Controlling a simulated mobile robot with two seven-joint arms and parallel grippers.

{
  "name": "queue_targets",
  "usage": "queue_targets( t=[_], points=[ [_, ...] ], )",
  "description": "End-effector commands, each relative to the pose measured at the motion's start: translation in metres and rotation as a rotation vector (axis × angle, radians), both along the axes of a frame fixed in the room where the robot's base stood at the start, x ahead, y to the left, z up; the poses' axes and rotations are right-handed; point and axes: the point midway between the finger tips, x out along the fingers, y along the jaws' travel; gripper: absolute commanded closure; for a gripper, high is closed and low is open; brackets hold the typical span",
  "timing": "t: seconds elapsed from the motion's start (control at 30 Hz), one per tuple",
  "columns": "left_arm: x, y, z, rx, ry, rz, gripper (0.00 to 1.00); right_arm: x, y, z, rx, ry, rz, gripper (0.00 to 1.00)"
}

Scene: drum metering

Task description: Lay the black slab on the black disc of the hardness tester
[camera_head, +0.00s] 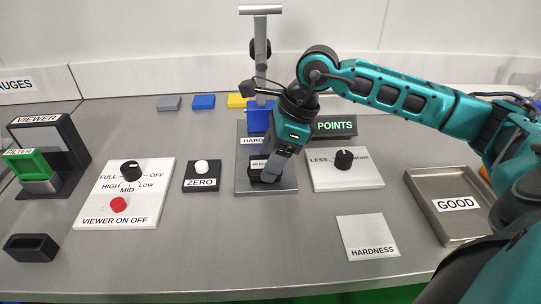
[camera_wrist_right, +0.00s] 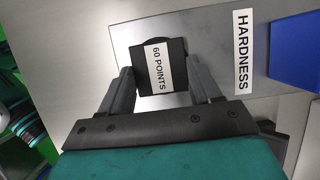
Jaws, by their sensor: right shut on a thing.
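My right gripper (camera_head: 266,172) is shut on the black slab (camera_head: 256,172) over the base plate (camera_head: 243,187) of the hardness tester. In the right wrist view the slab (camera_wrist_right: 150,84) sits between the two fingers (camera_wrist_right: 164,80), with a white "60 POINTS" label facing the camera. A rounded dark edge of the black disc (camera_wrist_right: 165,37) shows just past the slab; the rest of the disc is hidden under it. I cannot tell whether the slab touches the disc. The tester's blue part (camera_head: 259,118) stands behind the gripper. My left gripper is not in view.
Left of the tester are the ZERO block (camera_head: 202,174) and the viewer control panel (camera_head: 113,210). Right are the LESS/MORE knob panel (camera_head: 347,177) and the GOOD tray (camera_head: 477,230). A HARDNESS card (camera_head: 367,233) lies in front. The table's front middle is clear.

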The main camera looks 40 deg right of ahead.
Motion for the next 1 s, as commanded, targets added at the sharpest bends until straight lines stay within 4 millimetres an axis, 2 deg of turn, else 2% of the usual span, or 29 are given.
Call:
queue_targets(
  t=[0.07, 0.1, 0.33, 0.57, 0.7, 0.77, 1.0],
  points=[
    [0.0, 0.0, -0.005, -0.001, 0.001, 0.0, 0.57, 0.0, 0.0, -0.004, 0.0, 0.0, 0.0, 0.68],
    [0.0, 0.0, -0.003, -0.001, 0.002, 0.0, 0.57, 0.0, 0.0, -0.002, 0.0, 0.0, 0.0, 0.33],
    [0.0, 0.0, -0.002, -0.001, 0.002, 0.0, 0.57, 0.0, 0.0, -0.002, 0.0, 0.0, 0.0, 0.12],
    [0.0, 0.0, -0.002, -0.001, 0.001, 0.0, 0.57, 0.0, 0.0, -0.001, 0.0, 0.001, 0.0, 0.12],
    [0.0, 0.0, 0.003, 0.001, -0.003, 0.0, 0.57, 0.0, -0.002, 0.006, 0.0, 0.0, -0.001, 0.12],
    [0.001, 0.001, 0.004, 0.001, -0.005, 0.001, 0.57, -0.002, -0.005, 0.015, -0.001, -0.002, -0.002, 0.12],
    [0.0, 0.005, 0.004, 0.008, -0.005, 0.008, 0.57, -0.013, -0.022, 0.064, -0.003, -0.004, -0.003, 0.12]
  ],
)
